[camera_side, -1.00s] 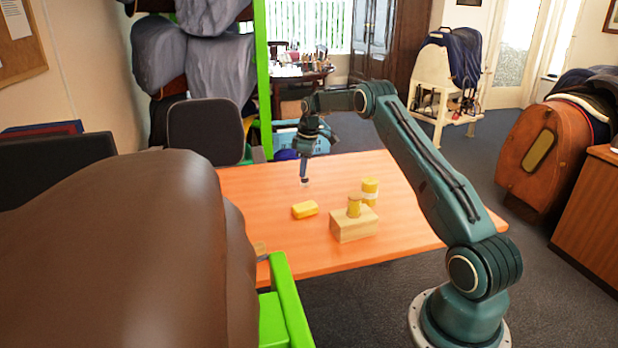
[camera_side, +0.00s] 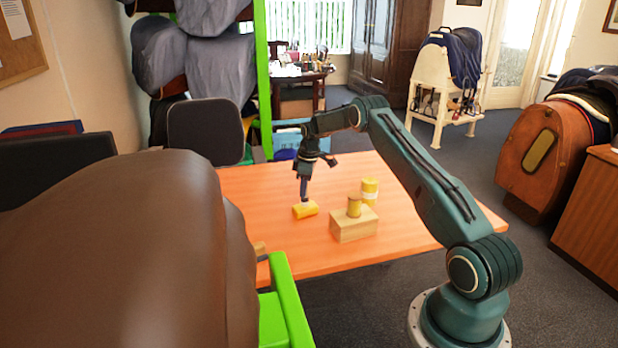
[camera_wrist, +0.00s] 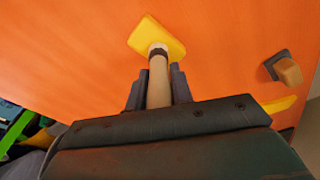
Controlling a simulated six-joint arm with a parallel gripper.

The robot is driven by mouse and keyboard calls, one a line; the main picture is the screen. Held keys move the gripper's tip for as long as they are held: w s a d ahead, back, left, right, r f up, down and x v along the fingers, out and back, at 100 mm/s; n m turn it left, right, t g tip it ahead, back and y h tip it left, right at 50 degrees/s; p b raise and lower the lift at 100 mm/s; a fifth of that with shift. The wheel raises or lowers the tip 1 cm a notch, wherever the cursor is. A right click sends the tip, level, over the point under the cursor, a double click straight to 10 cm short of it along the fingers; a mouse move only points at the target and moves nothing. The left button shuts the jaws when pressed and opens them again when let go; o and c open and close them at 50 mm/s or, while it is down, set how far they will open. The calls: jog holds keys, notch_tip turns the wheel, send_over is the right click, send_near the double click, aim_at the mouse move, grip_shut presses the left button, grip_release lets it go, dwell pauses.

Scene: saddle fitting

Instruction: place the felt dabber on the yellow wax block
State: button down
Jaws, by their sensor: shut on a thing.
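The yellow wax block (camera_side: 306,211) lies flat on the orange table, left of a wooden block. My gripper (camera_side: 304,184) points down above it and is shut on the felt dabber. In the wrist view my gripper (camera_wrist: 158,88) holds the dabber's tan handle (camera_wrist: 158,82) between its fingers.
The wooden block (camera_side: 345,230) carries a yellowish cylinder (camera_side: 354,208). A yellow jar (camera_side: 370,186) stands behind it. A large brown saddle (camera_side: 120,250) on a green stand fills the left foreground. The back left of the table (camera_side: 245,185) is clear.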

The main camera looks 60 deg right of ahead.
jog(key=shift+f, duration=0.2)
jog(key=c, duration=1.2)
grip_release()
jog(key=shift+c, duration=0.2)
jog(key=r, duration=0.4)
jog(key=s+r, duration=0.1)
jog(key=r, duration=0.7)
jog(key=shift+s+d+r, duration=0.15)
jog(key=shift+d, duration=0.1)
